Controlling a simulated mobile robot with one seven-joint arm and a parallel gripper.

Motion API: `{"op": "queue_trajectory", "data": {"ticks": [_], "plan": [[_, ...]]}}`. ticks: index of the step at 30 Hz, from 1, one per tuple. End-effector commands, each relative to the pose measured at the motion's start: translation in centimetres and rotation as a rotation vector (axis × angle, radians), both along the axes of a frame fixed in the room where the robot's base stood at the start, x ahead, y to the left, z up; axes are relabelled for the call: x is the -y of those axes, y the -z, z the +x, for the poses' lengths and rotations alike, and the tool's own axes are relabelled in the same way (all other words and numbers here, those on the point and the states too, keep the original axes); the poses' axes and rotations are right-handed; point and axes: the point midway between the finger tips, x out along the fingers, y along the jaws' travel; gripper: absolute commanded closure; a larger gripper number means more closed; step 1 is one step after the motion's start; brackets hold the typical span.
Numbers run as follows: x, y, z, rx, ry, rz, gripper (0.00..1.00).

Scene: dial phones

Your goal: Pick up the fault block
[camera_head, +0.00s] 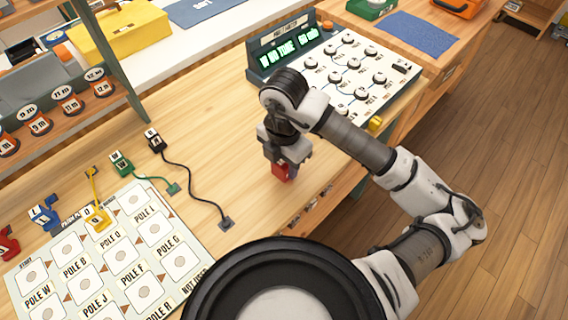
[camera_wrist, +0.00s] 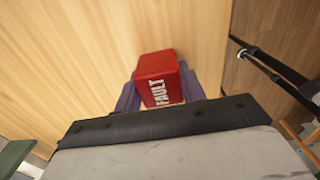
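The fault block (camera_wrist: 158,78) is a red block with white "FAULT" lettering on the face toward the wrist camera. My gripper (camera_wrist: 160,90) has one finger against each side of it, with no clear gap on either side. In the head view the gripper (camera_head: 284,168) points down over the wooden table, and a red part of the block (camera_head: 281,173) shows at the fingertips. The fingers hide much of the block there. I cannot tell whether its underside touches the table.
A console (camera_head: 294,48) with a green display and a white dial panel (camera_head: 345,80) stand behind the arm. A labelled pole board (camera_head: 112,250) lies front left, with several coloured plugs and cords near it. The table's right edge is close to the gripper; bare wood lies to its left.

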Motion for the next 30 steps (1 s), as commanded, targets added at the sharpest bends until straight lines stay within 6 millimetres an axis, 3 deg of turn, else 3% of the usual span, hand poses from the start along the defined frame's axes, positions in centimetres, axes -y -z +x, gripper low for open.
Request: {"op": "queue_trajectory", "data": {"ticks": [1, 4, 17, 23, 30], "plan": [[0.0, 0.0, 0.0, 0.0, 0.0, 0.0, 0.7], [0.0, 0.0, 0.0, 0.0, 0.0, 0.0, 0.83], [0.0, -1.0, 0.1, 0.003, 0.0, -0.001, 0.84], [0.0, -4.6, 0.1, 0.006, -0.001, -0.004, 0.84], [0.0, -11.3, 0.1, 0.006, 0.0, -0.005, 0.84]]}}
